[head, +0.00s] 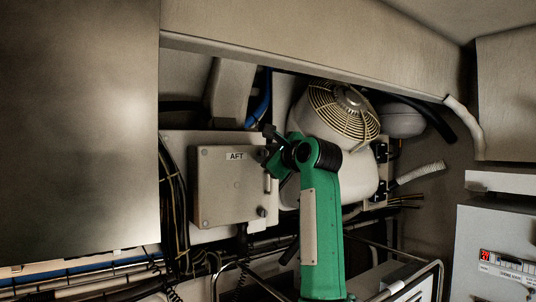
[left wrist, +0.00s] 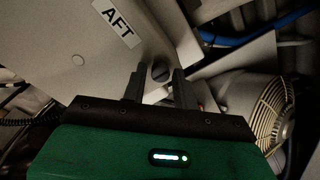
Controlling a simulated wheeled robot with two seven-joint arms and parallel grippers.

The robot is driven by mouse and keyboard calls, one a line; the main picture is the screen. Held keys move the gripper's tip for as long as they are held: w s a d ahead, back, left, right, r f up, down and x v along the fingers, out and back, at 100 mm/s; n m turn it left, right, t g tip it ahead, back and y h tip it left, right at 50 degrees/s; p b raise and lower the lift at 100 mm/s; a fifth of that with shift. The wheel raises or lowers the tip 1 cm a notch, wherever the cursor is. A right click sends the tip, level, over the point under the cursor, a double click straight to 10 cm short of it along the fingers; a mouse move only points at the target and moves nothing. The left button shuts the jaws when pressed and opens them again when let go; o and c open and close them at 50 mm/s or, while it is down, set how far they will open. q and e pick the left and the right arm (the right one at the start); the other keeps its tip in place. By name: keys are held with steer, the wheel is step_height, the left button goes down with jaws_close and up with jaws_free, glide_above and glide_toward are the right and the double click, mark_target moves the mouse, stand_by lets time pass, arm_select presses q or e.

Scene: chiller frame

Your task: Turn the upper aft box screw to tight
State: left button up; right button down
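The grey aft box (head: 225,190) with its AFT label (head: 236,156) is on the wall, left of centre in the head view. Its upper screw (left wrist: 160,72) is a dark round head with a slot, at the box's corner in the left wrist view. In the head view my arm hides that screw. My left gripper (left wrist: 157,82) has its two dark fingers apart, one on each side of the screw head. I cannot tell if they touch it. In the head view the left gripper (head: 268,137) is at the box's upper right corner. My right gripper is not in view.
The lower screw (head: 262,212) is at the box's lower right, below a handle (head: 267,183). A fan with a wire guard (head: 343,110) is to the right. Black cables (head: 175,205) run left of the box. A large panel (head: 80,120) fills the left side.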

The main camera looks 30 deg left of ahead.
arm_select(q)
jaws_close()
steer(key=shift+m, duration=0.3)
steer(key=shift+m+b, duration=0.35)
steer(key=shift+m, duration=0.55)
steer(key=m+b, duration=0.1)
steer(key=m, duration=0.3)
steer(key=m+b, duration=0.1)
steer(key=m, duration=0.4)
steer(key=shift+r+m, duration=0.1)
steer(key=shift+m, duration=0.2)
steer(key=m, duration=0.3)
steer(key=shift+m+g, duration=0.4)
steer(key=shift+w+m+b, duration=0.1)
steer(key=shift+m+b, duration=0.2)
steer(key=shift+m, duration=0.5)
steer(key=shift+r, duration=0.1)
